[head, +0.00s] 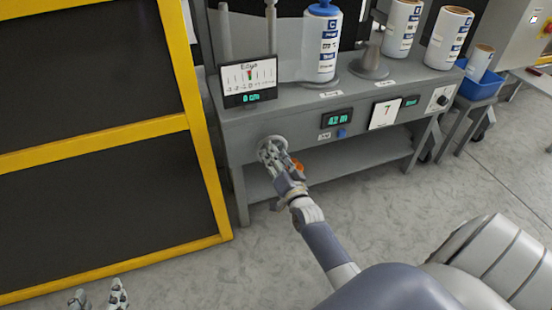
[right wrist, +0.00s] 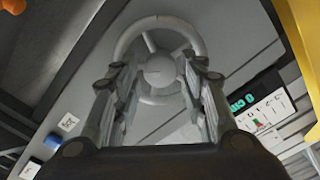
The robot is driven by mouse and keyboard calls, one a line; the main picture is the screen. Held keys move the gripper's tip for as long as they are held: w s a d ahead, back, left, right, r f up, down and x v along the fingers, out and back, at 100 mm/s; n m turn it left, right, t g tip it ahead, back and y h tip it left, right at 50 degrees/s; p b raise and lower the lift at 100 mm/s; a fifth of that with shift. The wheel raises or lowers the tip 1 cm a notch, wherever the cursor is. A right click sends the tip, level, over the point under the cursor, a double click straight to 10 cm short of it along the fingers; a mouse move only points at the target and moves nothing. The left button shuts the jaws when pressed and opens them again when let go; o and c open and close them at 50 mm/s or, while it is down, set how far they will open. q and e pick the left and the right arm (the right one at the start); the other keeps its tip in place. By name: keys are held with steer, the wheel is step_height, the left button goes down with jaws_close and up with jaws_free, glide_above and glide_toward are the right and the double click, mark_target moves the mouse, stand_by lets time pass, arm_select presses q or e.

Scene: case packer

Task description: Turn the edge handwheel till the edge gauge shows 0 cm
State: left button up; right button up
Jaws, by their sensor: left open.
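The edge gauge (head: 248,76) stands on the left end of the grey bench. Its pointer is near the middle of the scale, and the green display (head: 252,97) below reads 0 cm. The edge handwheel (head: 268,147) is on the bench front below it. My right gripper (head: 280,164) is at the wheel. In the right wrist view its fingers lie at both sides of the grey wheel (right wrist: 158,70), hiding parts of the rim. The gauge (right wrist: 268,112) also shows there, tilted. My left gripper (head: 98,297) is open and empty, low at the left, away from the bench.
A yellow-framed dark panel (head: 95,150) stands left of the bench. The bench (head: 300,112) carries a labelled white and blue roll (head: 322,45), a grey cone (head: 370,62) and more rolls. The floor in front is clear.

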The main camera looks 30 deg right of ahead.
steer(key=v, duration=1.2)
stand_by(0.5)
